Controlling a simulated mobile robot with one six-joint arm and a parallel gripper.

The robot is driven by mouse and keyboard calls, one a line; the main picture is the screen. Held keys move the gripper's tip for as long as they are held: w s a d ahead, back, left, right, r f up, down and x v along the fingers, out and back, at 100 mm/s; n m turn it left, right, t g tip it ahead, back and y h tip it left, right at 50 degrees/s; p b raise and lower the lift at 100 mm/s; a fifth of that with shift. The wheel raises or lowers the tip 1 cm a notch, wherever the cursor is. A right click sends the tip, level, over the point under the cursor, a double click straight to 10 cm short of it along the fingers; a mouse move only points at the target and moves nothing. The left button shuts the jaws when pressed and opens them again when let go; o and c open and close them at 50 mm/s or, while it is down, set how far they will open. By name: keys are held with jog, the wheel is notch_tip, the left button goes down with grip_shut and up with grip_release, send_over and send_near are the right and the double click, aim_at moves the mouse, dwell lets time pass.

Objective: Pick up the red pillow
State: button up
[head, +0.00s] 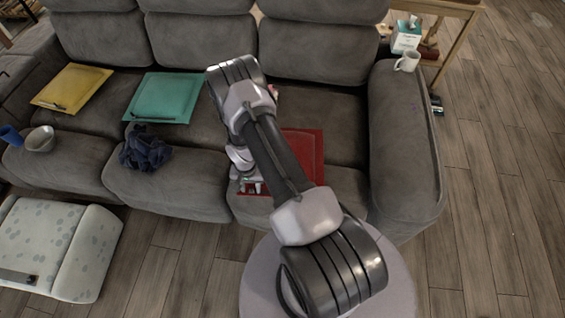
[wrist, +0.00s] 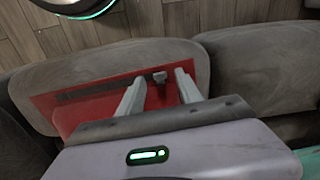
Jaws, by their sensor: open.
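The red pillow (head: 305,150) lies flat on the right seat of the grey sofa, partly hidden behind my arm in the head view. It also shows in the wrist view (wrist: 82,108), below and between the fingers, with a dark strip along its far side. My gripper (wrist: 158,90) is open and empty, its two pale fingers spread over the pillow. I cannot tell whether the fingertips touch it.
A green pillow (head: 165,97) and a yellow pillow (head: 72,87) lie to the left on the sofa (head: 190,180). A dark crumpled cloth (head: 144,148), a bowl (head: 40,139) and a blue cup (head: 10,135) sit nearby. A white mug (head: 407,61) stands on the right armrest.

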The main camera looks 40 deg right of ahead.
jog(key=shift+f, duration=0.85)
jog(key=shift+r, duration=0.2)
grip_shut()
dwell(0.5)
